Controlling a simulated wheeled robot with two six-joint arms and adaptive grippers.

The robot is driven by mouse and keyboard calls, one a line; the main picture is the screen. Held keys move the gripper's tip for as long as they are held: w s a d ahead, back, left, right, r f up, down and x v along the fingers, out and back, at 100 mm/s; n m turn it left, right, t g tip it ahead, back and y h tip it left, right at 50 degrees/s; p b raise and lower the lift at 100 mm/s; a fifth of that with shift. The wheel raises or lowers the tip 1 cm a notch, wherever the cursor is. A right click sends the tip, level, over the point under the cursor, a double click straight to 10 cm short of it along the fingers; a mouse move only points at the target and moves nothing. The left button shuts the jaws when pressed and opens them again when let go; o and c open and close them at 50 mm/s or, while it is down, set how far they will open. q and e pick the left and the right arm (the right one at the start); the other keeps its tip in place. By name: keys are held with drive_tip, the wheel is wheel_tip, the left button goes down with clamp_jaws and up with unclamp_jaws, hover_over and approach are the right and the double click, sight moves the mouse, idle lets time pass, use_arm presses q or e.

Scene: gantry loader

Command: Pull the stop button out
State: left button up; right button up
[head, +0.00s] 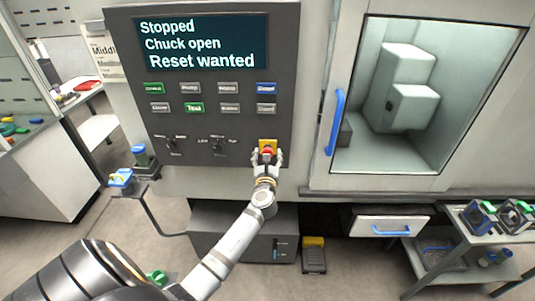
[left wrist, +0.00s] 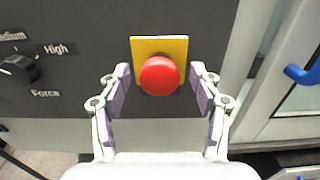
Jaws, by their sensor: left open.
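The red stop button (left wrist: 159,76) sits on a yellow square plate (left wrist: 146,46) at the lower right of the dark control panel (head: 199,65). In the head view the stop button (head: 267,152) shows between the fingers of my left gripper (head: 267,158). In the left wrist view my left gripper (left wrist: 160,88) is open, one finger on each side of the button, with a gap on both sides. The panel's screen (head: 203,43) reads "Stopped", "Chuck open", "Reset wanted". My right gripper is in neither view.
Rows of push buttons and two knobs (head: 217,145) lie left of the stop button. A machine door with a blue handle (head: 336,122) is to the right. Below are a drawer (head: 391,221) and a yellow-topped pedal (head: 314,256). A shelf with parts (head: 480,236) stands at lower right.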

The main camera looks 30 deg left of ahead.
use_arm(q)
drive_tip(key=v, duration=0.7)
drive_tip(key=shift+d+p, duration=0.15)
drive_tip(key=shift+p, duration=0.25)
drive_tip(key=shift+s, duration=0.1)
drive_tip(key=s+d+f+m+g+h+b, duration=0.1)
drive_tip(key=s+d+f+m+h, duration=0.2)
drive_tip(key=f+m, duration=0.8)
drive_tip(key=s+d+f+m+g+h+b, duration=0.2)
drive_tip(key=s+f+m, duration=0.4)
drive_tip(key=f, duration=0.9)
drive_tip(key=s+d+f+m+g+h+b, duration=0.1)
drive_tip(key=s+d+f+m+h, duration=0.15)
drive_tip(key=f+m, duration=0.95)
drive_tip(key=s+f+m+g+b, duration=0.1)
drive_tip(key=s+f+m+g, duration=0.2)
drive_tip(key=s+f, duration=0.4)
drive_tip(key=s+f+m+g, duration=0.3)
drive_tip(key=s+f+m, duration=0.3)
drive_tip(key=s, duration=1)
drive_tip(key=s+f+m+g+b, duration=0.1)
drive_tip(key=s+f+m+g, duration=0.3)
drive_tip(key=s+f, duration=0.5)
drive_tip(key=shift+s+a+m+h+b, duration=0.35)
drive_tip(key=shift+s+a+h, duration=0.15)
drive_tip(key=shift+s, duration=0.65)
